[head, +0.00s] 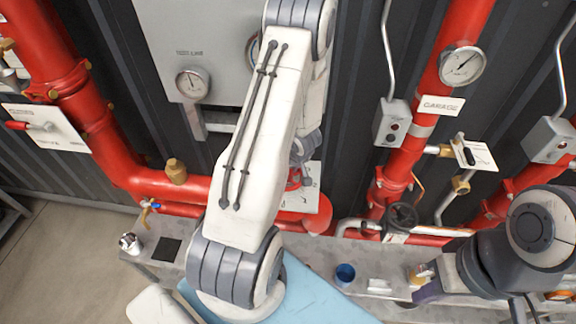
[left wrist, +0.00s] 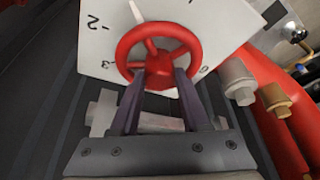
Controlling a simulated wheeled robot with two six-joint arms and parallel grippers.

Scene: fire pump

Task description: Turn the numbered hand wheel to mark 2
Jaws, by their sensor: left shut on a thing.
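The red hand wheel (left wrist: 158,33) is in the left wrist view, in front of a white plate (left wrist: 98,45) with numbered marks. The 2 and 3 are on the left side of the plate, the 0 at right, and part of a mark shows at the top. A pale pointer (left wrist: 137,12) sticks out beyond the rim, between the 2 and the top mark. My left gripper (left wrist: 162,75) is shut on the lower part of the wheel. In the head view my left arm hides most of the wheel. My right gripper (head: 426,283) is at right, away from it; its jaw opening is unclear.
Red pipes (head: 118,160) run along the dark wall. A gauge (head: 462,66) and a dark valve wheel (head: 402,217) are at right. A grey bench (head: 375,268) holds a blue cup (head: 345,274) below the pipes. Open floor (head: 60,260) shows at left.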

